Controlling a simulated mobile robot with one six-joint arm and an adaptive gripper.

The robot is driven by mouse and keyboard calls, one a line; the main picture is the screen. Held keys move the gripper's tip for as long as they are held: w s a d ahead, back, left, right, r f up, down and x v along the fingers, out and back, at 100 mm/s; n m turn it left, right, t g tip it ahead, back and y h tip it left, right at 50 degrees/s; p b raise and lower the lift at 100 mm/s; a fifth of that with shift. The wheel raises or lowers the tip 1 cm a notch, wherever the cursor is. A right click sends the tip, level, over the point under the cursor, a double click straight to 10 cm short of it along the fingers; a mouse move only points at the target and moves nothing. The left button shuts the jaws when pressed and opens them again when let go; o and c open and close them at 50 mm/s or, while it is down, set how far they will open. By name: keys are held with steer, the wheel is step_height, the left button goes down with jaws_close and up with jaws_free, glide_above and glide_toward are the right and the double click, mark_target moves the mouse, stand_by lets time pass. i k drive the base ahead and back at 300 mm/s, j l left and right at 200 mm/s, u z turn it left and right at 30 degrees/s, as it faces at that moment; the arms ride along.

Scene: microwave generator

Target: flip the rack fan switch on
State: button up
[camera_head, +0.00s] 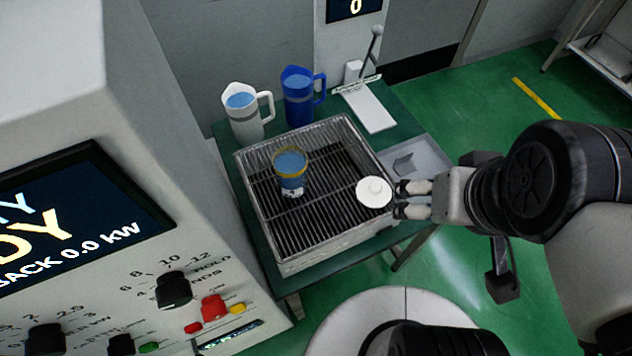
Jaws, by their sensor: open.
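My gripper (402,199) is at the right edge of the wire rack basket (262,237), with its fingers pointing left. The two dark fingertips are apart. A round white lid with a small knob (374,191) is just left of the fingertips, over the right part of the basket; I cannot tell whether they touch. No switch is clearly labelled as the rack fan switch. A grey lever with a ball end (375,45) stands behind the table near a white block; I cannot tell what it works.
A cup of blue liquid (291,170) stands in the basket. A white pitcher (243,112) and a blue pitcher (298,97) stand behind it. A grey tray (430,155) lies to the right. A cabinet with knobs (174,290) fills the left.

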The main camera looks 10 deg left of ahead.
mark_target(384, 230)
steer(key=k+j+z, duration=0.1)
steer(key=k+j, duration=0.2)
steer(key=j, duration=0.15)
steer(key=k+j+z, duration=0.1)
steer(key=k+j, duration=0.25)
steer(key=i, duration=0.2)
